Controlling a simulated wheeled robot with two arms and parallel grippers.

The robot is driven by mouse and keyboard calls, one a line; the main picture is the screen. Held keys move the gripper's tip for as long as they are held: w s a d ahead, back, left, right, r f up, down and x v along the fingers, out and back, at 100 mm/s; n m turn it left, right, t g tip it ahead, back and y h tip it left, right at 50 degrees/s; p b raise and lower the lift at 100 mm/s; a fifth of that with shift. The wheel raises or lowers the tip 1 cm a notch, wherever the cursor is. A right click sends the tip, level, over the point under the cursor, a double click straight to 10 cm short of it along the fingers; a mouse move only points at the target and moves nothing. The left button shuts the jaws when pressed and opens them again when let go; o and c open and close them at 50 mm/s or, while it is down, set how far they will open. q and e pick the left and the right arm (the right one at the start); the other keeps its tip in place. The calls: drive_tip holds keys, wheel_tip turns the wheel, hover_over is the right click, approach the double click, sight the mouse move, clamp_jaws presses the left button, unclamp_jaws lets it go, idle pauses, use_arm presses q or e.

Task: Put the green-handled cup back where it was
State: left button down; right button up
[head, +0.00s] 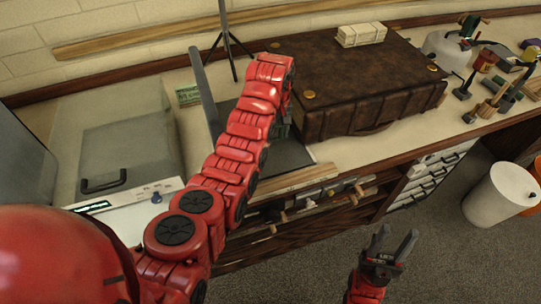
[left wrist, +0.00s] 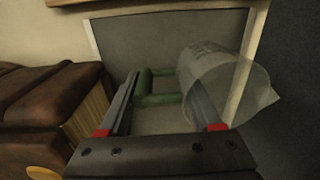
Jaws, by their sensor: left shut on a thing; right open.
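The clear cup (left wrist: 232,85) with the green handle (left wrist: 150,98) shows in the left wrist view, its wall to the right and its handle between my left fingers. My left gripper (left wrist: 162,78) is shut on the cup at its handle. In the head view this gripper (head: 281,127) is mostly hidden behind my red wrist, over the dark grey tray (head: 296,157); the cup is not clear there. I cannot tell whether the cup touches the tray. My right gripper (head: 396,240) is open and empty, low over the floor in front of the counter.
A brown leather case (head: 350,75) with a pale block (head: 361,34) on it stands right of my left gripper. A grey-lidded machine (head: 125,150) is at left. Jars and tools crowd the far right. A white bin (head: 497,197) stands on the floor.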

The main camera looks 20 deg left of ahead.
sight(276, 140)
use_arm(q)
wheel_tip(276, 140, down, 2)
drive_tip(key=shift+f, duration=0.2)
drive_tip(key=shift+f+p, duration=0.3)
drive_tip(key=shift+f, duration=0.05)
wheel_tip(276, 140, down, 4)
drive_tip(key=shift+r+p, duration=0.1)
drive_tip(key=shift+p, duration=0.5)
drive_tip(key=shift+f, duration=0.2)
drive_tip(key=shift+f, duration=0.15)
drive_tip(key=shift+c, duration=0.3)
unclamp_jaws()
